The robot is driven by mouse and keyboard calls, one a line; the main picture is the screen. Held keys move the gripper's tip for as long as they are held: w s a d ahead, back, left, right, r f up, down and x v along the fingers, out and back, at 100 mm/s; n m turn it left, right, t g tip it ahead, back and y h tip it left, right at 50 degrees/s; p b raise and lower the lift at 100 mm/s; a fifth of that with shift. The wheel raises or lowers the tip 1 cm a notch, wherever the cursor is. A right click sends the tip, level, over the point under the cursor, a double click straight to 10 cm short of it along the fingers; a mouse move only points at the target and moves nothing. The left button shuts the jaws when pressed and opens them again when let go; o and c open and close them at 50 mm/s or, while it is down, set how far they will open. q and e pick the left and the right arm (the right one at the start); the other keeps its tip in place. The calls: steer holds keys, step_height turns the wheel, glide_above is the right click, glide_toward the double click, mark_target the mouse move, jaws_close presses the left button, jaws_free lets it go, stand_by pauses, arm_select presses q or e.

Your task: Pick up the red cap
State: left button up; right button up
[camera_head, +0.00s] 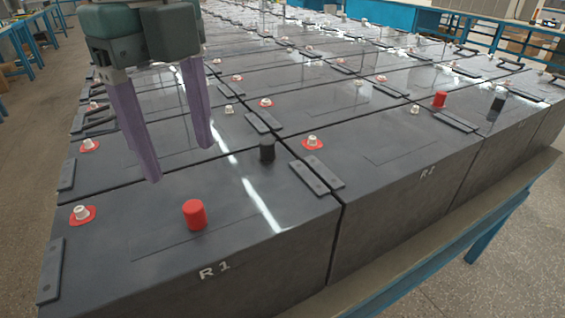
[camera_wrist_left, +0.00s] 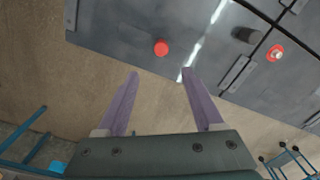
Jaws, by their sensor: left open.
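A red cap (camera_head: 194,215), a short upright cylinder, stands on top of the nearest battery marked R1 (camera_head: 110,262). It also shows in the left wrist view (camera_wrist_left: 161,48), just beyond and between the fingertips. My left gripper (camera_head: 180,163) is open and empty, with its purple fingers pointing down above the battery, apart from the cap. The left wrist view shows both fingers (camera_wrist_left: 160,72) spread with nothing between them. A second red cap (camera_head: 439,99) stands on a battery farther right. My right gripper is not in view.
A black cap (camera_head: 267,149) stands on the R1 battery, right of the red cap, and another black cap (camera_head: 497,102) stands farther right. White terminals on red rings (camera_head: 82,213) dot the batteries. A blue-framed bench (camera_head: 440,230) carries the rows. The top around the near red cap is clear.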

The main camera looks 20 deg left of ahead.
mark_target(192, 205)
arm_select(q)
steer(key=f, duration=0.4)
steer(key=shift+a, duration=0.3)
steer(key=f, duration=0.6)
steer(key=shift+w+a, duration=0.25)
steer(key=shift+w, duration=0.05)
jaws_close()
